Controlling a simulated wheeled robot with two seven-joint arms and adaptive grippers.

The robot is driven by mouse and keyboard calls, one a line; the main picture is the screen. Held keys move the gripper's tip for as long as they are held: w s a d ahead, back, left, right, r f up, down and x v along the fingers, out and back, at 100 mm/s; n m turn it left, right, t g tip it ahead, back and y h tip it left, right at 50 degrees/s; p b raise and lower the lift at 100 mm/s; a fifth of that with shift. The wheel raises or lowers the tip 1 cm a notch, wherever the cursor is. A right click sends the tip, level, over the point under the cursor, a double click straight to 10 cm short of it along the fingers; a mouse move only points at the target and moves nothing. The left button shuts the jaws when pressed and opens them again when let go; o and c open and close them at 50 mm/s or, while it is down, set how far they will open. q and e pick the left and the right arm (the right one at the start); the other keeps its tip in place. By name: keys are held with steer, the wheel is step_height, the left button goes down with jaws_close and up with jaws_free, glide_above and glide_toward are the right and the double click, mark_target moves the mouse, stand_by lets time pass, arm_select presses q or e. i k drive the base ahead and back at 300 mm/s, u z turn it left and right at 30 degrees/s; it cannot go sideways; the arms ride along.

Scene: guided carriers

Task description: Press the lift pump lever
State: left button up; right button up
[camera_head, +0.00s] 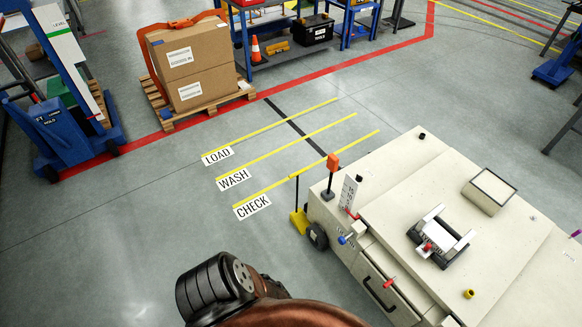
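A blue lift-like frame (75,130) on small black wheels stands at the far left, with an upright mast and a white panel beside it. I cannot make out for certain which part is the pump lever. A cream cabinet-like carrier (400,220) fills the right side. At its left corner a thin black rod rises from a yellow foot (299,221) by the floor. An orange-topped post (331,172) stands on the carrier's top. A dark, rounded part of my own arm shows at the bottom centre. Neither of my grippers is in view.
Two stacked cardboard boxes (190,62) sit on a wooden pallet (222,108) at the back. Yellow floor lines carry signs LOAD (217,156), WASH (233,179) and CHECK (251,207). Floor between lift and carrier is clear.

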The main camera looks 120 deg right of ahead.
mark_target(332, 161)
steer(key=z, duration=4.3)
